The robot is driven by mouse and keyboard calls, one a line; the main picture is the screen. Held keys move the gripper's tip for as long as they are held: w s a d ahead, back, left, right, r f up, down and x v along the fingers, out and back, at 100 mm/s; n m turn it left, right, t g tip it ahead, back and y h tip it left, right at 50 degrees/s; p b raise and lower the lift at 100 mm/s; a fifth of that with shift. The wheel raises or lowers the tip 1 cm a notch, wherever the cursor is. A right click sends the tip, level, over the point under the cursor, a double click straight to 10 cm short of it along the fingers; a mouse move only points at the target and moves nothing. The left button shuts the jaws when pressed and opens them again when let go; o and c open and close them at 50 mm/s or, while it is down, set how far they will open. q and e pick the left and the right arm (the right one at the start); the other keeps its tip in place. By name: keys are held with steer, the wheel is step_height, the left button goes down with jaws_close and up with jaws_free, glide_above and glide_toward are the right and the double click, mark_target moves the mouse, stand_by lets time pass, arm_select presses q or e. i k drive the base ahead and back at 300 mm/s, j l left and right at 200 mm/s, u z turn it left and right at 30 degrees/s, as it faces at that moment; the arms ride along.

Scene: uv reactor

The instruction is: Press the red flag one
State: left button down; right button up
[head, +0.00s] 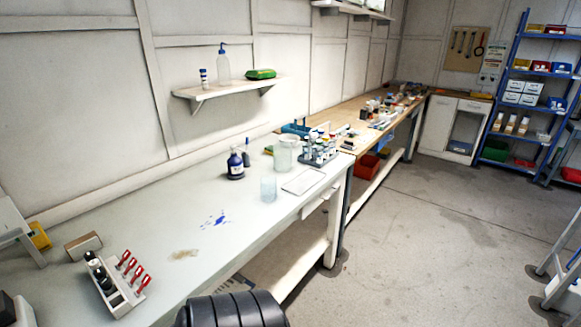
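A pale block-like rack (120,295) sits on the near left part of the white bench. Several small red flag-shaped pieces (133,271) stand in a row along its right side. They look alike at this size, and I cannot tell whether any is pressed. Dark round-topped items (101,275) stand in a row along the left side of the rack. Neither of my grippers is in view.
The white bench (150,225) has blue and brown stains and clear room in its middle. A dark bottle (235,165) and a clear beaker (268,188) stand farther along. A small brown-and-white box (84,246) lies just behind the rack. A dark ribbed object (232,310) is at the bottom edge.

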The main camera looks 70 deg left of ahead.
mark_target(146, 281)
steer(key=k+j+u, duration=0.15)
steer(key=u, duration=3.4)
